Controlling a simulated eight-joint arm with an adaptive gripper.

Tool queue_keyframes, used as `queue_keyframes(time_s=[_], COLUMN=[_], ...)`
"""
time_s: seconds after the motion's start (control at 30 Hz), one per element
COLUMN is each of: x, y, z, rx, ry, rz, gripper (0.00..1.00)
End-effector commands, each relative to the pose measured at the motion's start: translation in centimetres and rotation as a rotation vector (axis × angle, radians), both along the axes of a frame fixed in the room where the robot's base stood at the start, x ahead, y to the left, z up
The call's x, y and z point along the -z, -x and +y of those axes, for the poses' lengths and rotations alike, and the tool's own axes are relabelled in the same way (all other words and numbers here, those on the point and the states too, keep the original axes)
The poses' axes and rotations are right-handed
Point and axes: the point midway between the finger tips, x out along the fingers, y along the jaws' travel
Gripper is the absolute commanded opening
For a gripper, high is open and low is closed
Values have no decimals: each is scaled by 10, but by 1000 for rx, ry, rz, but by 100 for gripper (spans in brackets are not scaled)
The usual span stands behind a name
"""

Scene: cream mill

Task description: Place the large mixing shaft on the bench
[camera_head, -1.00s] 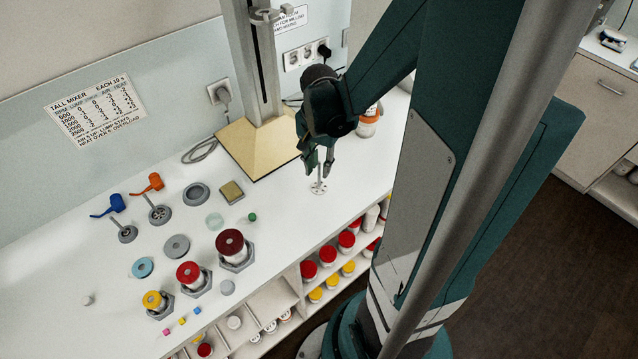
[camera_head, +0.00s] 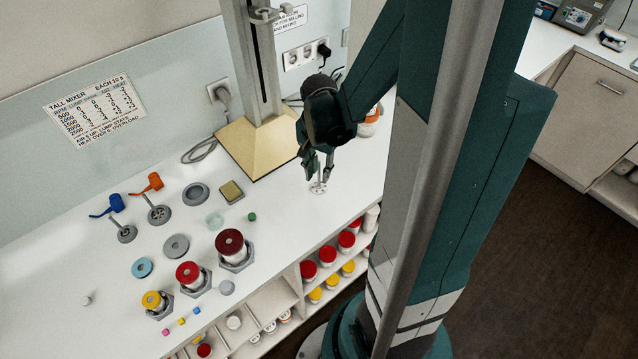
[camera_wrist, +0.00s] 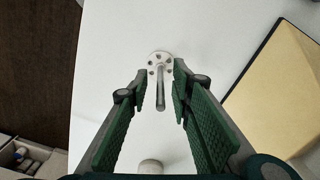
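The mixing shaft, a thin grey rod on a pale round disc with holes (camera_head: 318,188), stands on the white bench (camera_head: 290,215) with its disc down. In the wrist view its rod (camera_wrist: 160,90) points up toward the camera. My gripper (camera_head: 319,172) is over it, pointing down. In the wrist view the green fingers of my gripper (camera_wrist: 160,80) are apart, one on each side of the rod, with gaps showing on both sides. The disc lies beyond the fingertips.
The mixer stand's tan base (camera_head: 240,150) is behind and left of my gripper. An orange-banded jar (camera_head: 370,120) stands close behind. Shelves of jars lie under the front edge.

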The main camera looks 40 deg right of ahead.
Motion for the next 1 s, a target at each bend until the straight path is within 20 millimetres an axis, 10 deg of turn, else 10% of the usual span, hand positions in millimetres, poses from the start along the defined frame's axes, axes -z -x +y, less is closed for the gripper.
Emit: queue_keyframes(time_s=[1.0], x=[45], y=[-1], z=[-1], rx=[0], ry=[0], rz=[0], gripper=[23])
